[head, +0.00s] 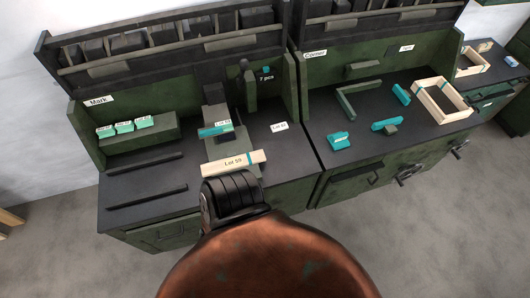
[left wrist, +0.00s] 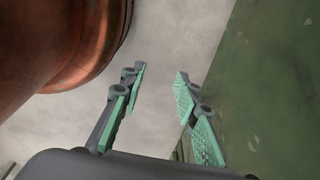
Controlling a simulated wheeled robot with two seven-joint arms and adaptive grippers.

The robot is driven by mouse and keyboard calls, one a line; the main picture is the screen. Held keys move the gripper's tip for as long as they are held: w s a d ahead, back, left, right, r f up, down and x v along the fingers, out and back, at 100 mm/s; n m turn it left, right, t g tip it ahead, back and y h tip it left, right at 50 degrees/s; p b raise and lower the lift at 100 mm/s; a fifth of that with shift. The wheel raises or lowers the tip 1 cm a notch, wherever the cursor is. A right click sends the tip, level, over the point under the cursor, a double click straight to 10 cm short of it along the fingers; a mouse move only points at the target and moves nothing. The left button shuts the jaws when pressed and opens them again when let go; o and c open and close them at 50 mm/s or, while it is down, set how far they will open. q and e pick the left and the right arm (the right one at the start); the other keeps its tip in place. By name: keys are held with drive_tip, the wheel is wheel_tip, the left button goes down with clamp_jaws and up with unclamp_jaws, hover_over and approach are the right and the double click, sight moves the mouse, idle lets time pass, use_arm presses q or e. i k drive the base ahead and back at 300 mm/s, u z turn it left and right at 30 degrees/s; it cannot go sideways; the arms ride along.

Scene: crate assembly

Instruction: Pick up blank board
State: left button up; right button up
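A pale wooden board (head: 220,167) printed "Lot 59" lies across the fixture at the front of the left bench, in the head view. No board without print can be made out for certain. My left gripper (left wrist: 160,72) shows only in the left wrist view. Its two green-padded fingers are apart with nothing between them. Below them is grey floor, and a green surface is close on the right. My right gripper is in neither view.
The left bench holds three green labelled blocks (head: 124,127) and two dark rails (head: 147,196). The right bench holds several teal tools, including one at the front (head: 339,142), and a wooden crate frame (head: 419,94). Racks stand along the back.

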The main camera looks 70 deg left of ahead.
sight(233, 163)
drive_tip(key=i, duration=1.5)
drive_tip(key=u, duration=3.75)
